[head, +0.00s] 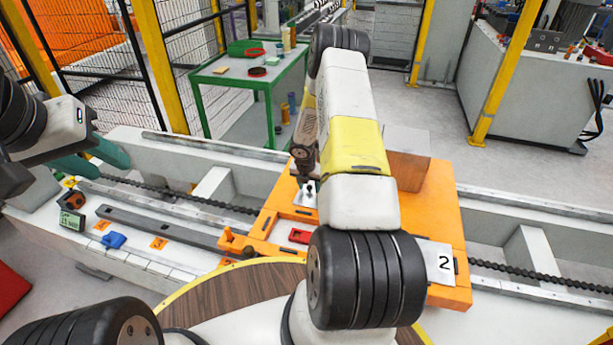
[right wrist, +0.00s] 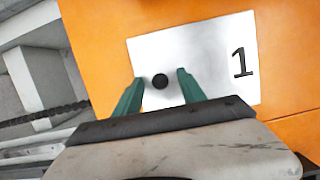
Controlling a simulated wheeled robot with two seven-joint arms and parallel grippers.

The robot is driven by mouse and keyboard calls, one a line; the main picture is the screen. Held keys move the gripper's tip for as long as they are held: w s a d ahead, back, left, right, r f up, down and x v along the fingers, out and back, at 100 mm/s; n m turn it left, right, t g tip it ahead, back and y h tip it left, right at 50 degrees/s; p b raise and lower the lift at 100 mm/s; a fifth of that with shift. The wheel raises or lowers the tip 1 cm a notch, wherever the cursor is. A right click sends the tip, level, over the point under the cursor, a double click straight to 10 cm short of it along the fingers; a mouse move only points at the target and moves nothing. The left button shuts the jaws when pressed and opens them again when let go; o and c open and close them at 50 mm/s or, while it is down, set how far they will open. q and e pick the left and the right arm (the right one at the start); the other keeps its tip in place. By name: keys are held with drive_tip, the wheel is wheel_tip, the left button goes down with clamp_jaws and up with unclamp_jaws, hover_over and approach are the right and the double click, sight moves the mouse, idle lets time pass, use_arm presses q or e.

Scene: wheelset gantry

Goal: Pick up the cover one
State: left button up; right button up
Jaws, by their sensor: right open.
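Cover one (right wrist: 205,50) is a white plate marked 1 with a round black knob (right wrist: 160,81), lying on an orange surface in the right wrist view. In the head view a small part of this plate (head: 304,199) shows beyond my right arm. My right gripper (right wrist: 160,77) is open, its green fingers on either side of the knob with gaps between. I cannot tell how high the fingertips are above the plate. My left gripper (head: 92,160) is at the left of the head view, with its green fingers apart and nothing seen between them.
The orange fixture (head: 450,205) also bears a white plate marked 2 (head: 440,263), a brown block (head: 408,165) and a red part (head: 299,236). A blue part (head: 113,240) and a small display (head: 72,220) lie at left. A green table (head: 245,78) stands behind.

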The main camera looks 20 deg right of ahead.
clamp_jaws()
drive_tip(key=shift+r, duration=0.1)
idle(0.3)
